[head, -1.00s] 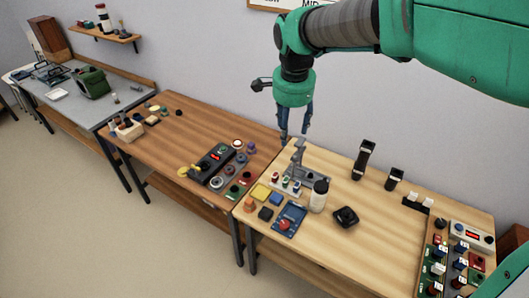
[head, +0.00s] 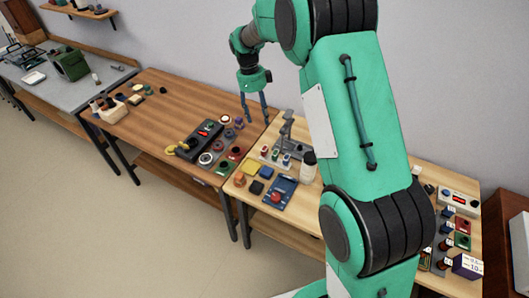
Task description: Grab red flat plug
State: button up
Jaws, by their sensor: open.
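My gripper (head: 255,115) is open, with two long blue fingers pointing down and apart, and nothing shows between them. It hangs near the right end of the brown table (head: 165,105), just right of a group of small round pieces. I cannot surely pick out the red flat plug at this size. Another red spot is the knob (head: 276,197) on a blue box on the light table.
A black device with a red display (head: 201,138) lies on the brown table. A grey stand (head: 286,130) and a white bottle (head: 308,166) stand on the light table. My arm hides much of that table. The middle of the brown table is clear.

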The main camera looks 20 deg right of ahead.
aim_at(264, 150)
jog(key=w+f+m+g, duration=0.1)
jog(key=w+f+m, duration=0.2)
jog(key=f, duration=0.6)
jog(key=shift+w+f+m, duration=0.15)
jog(key=shift+w+m, duration=0.05)
jog(key=shift+m, duration=0.1)
jog(key=shift+f, duration=0.1)
jog(key=shift+b+x, duration=0.95)
jog(key=shift+x, duration=3.25)
jog(key=shift+d+f, duration=0.1)
jog(key=shift+b+x, duration=0.75)
jog(key=shift+x, duration=1.75)
jog(key=c, duration=1.1)
